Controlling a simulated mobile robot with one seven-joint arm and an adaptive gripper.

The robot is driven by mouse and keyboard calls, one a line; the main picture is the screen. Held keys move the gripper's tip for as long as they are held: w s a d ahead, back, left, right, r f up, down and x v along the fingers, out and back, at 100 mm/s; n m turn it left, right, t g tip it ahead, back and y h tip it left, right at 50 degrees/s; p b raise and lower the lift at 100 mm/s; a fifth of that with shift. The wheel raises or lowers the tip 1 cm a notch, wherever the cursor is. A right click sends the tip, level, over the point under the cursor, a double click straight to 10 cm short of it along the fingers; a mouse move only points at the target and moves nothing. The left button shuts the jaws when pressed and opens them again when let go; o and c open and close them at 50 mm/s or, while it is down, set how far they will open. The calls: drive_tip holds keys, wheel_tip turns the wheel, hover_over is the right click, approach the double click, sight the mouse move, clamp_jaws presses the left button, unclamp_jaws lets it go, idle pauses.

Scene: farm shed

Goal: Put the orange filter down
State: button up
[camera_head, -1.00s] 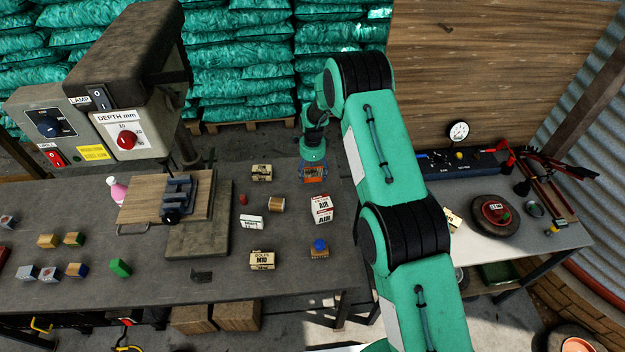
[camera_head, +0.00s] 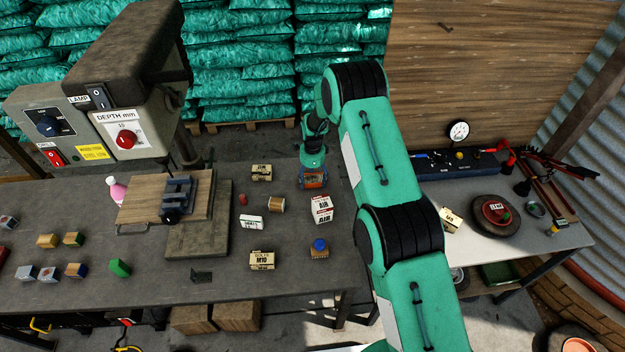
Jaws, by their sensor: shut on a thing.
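My gripper (camera_head: 313,172) points down at the back right of the dark workbench (camera_head: 225,285). It is shut on the orange filter (camera_head: 314,182), of which a small orange part shows below the gripper. The filter is at or just above the bench top; I cannot tell whether it touches. My wrist hides its upper part.
A red-and-white AIR box (camera_head: 321,209) stands just in front of the gripper. A tan box (camera_head: 262,172) and a copper-coloured spool (camera_head: 277,204) are to the left. A blue-topped item (camera_head: 320,248) and a bolts box (camera_head: 262,260) stand nearer. The drill press (camera_head: 125,100) fills the left.

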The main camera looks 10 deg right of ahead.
sight(312, 180)
drive_tip(key=o, duration=1.1)
drive_tip(key=shift+f, duration=0.1)
drive_tip(key=shift+o, duration=0.2)
wheel_tip(312, 180, up, 12)
drive_tip(key=p, duration=0.1)
drive_tip(key=shift+r, duration=0.2)
idle(0.4)
